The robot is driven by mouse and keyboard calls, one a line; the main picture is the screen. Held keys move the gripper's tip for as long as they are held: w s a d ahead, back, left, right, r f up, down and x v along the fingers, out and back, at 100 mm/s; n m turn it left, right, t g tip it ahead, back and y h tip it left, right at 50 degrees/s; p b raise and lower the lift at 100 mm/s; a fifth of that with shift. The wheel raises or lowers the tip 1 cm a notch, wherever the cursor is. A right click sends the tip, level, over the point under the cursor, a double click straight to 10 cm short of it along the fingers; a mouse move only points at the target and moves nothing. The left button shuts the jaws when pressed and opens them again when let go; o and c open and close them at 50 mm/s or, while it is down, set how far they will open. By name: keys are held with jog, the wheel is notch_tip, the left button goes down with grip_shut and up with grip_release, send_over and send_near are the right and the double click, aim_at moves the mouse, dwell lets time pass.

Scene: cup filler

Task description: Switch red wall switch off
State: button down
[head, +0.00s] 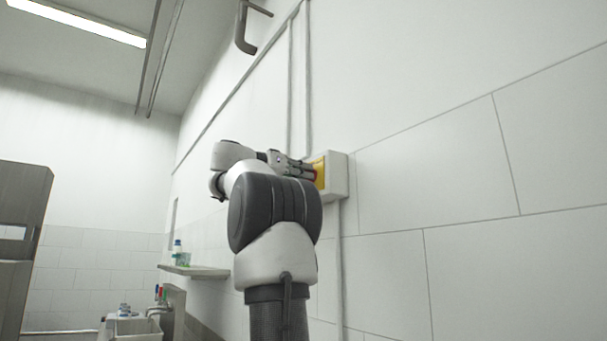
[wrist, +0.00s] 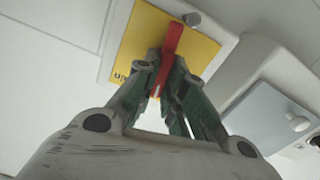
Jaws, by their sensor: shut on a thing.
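The red switch handle (wrist: 173,42) stands out from a yellow plate (wrist: 135,45) in the wrist view. My gripper (wrist: 165,80) is shut on the red handle, with one finger on each side of it. The lower part of the handle lies between the fingers. In the head view, my gripper (head: 307,170) is at the yellow face (head: 320,173) of the white wall box (head: 337,175). The handle is mostly hidden there by the fingers and arm.
A grey box with a round knob (wrist: 298,123) is beside the switch in the wrist view. In the head view, a shelf (head: 195,270) with bottles and a sink (head: 135,328) are at the lower left. A pipe (head: 243,30) hangs above. The wall at right is bare.

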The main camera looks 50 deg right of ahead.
jog(key=shift+w+f+n, duration=0.1)
jog(key=shift+f+n, duration=0.05)
jog(key=shift+n, duration=3.8)
jog(key=shift+w+f+n, duration=0.1)
jog(key=shift+f+n, duration=0.05)
jog(key=shift+n, duration=3.8)
jog(key=c, duration=1.5)
grip_release()
jog(key=v, duration=1.2)
